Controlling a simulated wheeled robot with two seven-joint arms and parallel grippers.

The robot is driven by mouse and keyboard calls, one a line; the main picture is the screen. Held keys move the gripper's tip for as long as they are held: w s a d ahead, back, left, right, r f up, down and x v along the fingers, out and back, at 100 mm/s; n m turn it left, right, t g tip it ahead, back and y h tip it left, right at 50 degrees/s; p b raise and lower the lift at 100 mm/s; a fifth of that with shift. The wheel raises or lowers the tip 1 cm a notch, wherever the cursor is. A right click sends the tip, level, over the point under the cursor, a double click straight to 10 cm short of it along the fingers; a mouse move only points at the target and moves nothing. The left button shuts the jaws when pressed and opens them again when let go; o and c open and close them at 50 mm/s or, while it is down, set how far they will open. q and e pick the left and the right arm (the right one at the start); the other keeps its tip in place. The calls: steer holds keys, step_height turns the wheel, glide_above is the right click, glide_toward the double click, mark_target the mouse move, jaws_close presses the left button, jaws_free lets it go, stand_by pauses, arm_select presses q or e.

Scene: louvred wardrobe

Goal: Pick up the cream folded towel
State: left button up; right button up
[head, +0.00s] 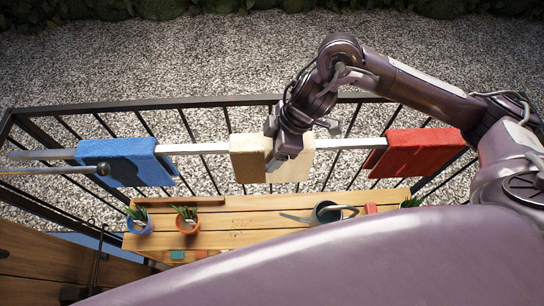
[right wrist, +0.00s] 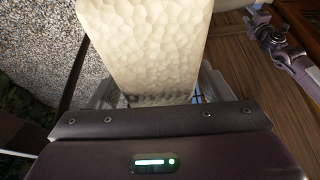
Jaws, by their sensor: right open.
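My right gripper (head: 282,155) is over the towel's middle from above. In the right wrist view the towel (right wrist: 150,45) fills the space ahead, its near edge between the open fingers (right wrist: 158,97). I cannot tell whether the fingers touch it. What seems to be my left arm (right wrist: 280,40) shows small at the upper right of that view; its jaws are too small to read.
A blue towel (head: 122,160) hangs on the rail to the left and a red towel (head: 415,152) to the right. Below stands a wooden table (head: 250,215) with a blue pot (head: 138,226), an orange pot (head: 187,226) and a dark watering can (head: 326,212). A black railing (head: 205,101) runs behind.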

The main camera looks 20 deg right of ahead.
steer(key=shift+c, duration=0.4)
steer(key=c, duration=1.4)
steer(key=shift+o, duration=0.2)
steer(key=shift+r, duration=0.1)
